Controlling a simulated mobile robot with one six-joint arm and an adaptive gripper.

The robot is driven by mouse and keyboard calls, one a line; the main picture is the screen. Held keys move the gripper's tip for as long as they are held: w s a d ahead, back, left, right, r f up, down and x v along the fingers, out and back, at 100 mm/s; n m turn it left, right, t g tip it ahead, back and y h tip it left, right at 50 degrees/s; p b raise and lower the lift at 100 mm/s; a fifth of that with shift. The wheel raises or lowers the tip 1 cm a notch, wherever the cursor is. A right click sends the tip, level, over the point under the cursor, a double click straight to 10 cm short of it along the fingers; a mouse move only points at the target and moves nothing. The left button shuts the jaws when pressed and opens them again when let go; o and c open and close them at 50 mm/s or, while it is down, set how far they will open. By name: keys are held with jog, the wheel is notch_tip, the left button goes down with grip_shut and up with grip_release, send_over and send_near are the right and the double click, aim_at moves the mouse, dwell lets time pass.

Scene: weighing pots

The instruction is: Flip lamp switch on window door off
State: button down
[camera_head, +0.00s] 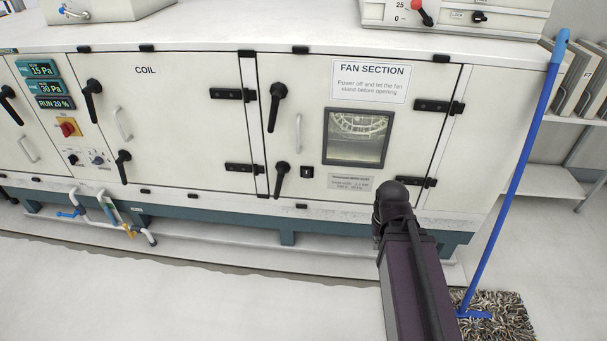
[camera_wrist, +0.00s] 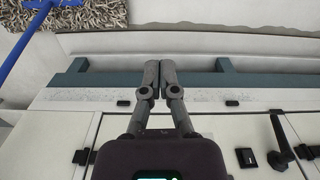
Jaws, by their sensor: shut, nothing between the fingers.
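The window door is the white door labelled FAN SECTION (camera_head: 372,75), closed, with a dark-framed window (camera_head: 357,137) that shows a lit interior. The lamp switch (camera_head: 307,172) is a small black square left of and below the window. The wrist view shows the switch (camera_wrist: 246,157) at the lower right, to the right of my gripper. I cannot tell its lever position. My gripper (camera_wrist: 158,68) has its two fingers together with nothing between them, apart from the switch. In the head view my arm covers the door's lower right area, and I cannot make out the fingers there.
Black door handles (camera_head: 276,107) and (camera_head: 281,178) stand out left of the switch, with a pale grab bar (camera_head: 298,133) between them. Black hinges (camera_head: 438,106) are on the right edge. A blue-handled mop (camera_head: 515,180) leans at the right. The floor in front is clear.

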jog(key=shift+w+d, duration=0.1)
jog(key=shift+d, duration=0.35)
jog(key=w+a+r+n+t+y+p, duration=0.2)
jog(key=w+a+r+n, duration=0.2)
jog(key=w+a+n, duration=0.4)
jog(key=w+a+r+n+t+y+p, duration=0.2)
jog(key=w+a+r+n+t+p, duration=0.1)
jog(key=w+a+n, duration=0.5)
jog(key=w+a+r, duration=0.1)
jog(key=w+a, duration=0.1)
jog(key=shift+a+r+t+p, duration=0.3)
jog(key=shift+a+r+p, duration=0.05)
jog(key=shift+r, duration=0.05)
jog(key=shift+w+f, duration=0.1)
